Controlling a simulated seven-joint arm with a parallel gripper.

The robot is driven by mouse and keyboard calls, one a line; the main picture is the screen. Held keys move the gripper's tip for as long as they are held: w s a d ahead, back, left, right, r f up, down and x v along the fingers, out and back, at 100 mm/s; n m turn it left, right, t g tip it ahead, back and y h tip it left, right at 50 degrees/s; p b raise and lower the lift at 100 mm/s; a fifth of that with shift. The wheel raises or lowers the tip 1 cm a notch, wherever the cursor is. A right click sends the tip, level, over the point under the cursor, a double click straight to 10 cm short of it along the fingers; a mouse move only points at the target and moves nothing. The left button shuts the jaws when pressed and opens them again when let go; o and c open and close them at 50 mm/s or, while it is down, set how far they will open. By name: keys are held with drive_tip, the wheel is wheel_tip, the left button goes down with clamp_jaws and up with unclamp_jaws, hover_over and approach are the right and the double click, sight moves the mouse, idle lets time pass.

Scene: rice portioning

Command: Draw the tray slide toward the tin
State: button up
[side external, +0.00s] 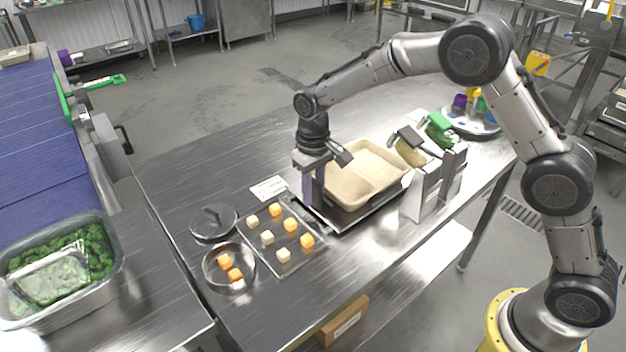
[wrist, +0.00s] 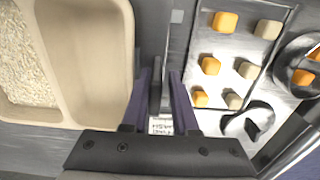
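The tray slide (side external: 372,212) is a dark flat carriage under a beige two-part tray (side external: 347,195), its near edge showing in the side external view. In the wrist view its dark edge (wrist: 152,25) runs beside the beige tray. The round metal tin (side external: 229,283) stands at the near left with orange cubes in it; part of it shows at the right edge of the wrist view (wrist: 283,62). My gripper (side external: 313,200) points down at the slide's left end. In the wrist view its purple fingers (wrist: 159,85) stand apart, with a narrow dark upright piece between them; a slim gap seems to show beside the right finger.
A flat metal plate (side external: 259,258) with orange and pale cubes lies between the slide and the tin. A round lid (side external: 203,231) lies behind the tin. A white label card (side external: 268,188) lies left of my gripper. Grey holders (side external: 425,195) with scoops stand right of the tray.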

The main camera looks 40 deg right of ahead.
wheel_tip(320, 180, up, 14)
idle(0.5)
drive_tip(key=shift+f, duration=0.1)
drive_tip(key=s+d+r+m+t, duration=0.1)
drive_tip(key=s+d+r+t, duration=0.45)
drive_tip(key=s+r, duration=0.85)
drive_tip(key=s+d+f, duration=0.1)
drive_tip(key=s+d, duration=0.1)
drive_tip(key=s, duration=0.4)
drive_tip(key=s+d+f, duration=0.2)
drive_tip(key=s, duration=0.4)
drive_tip(key=s+f+n, duration=0.1)
drive_tip(key=s+f, duration=0.5)
drive_tip(key=f, duration=0.1)
drive_tip(key=shift+d+f, duration=0.4)
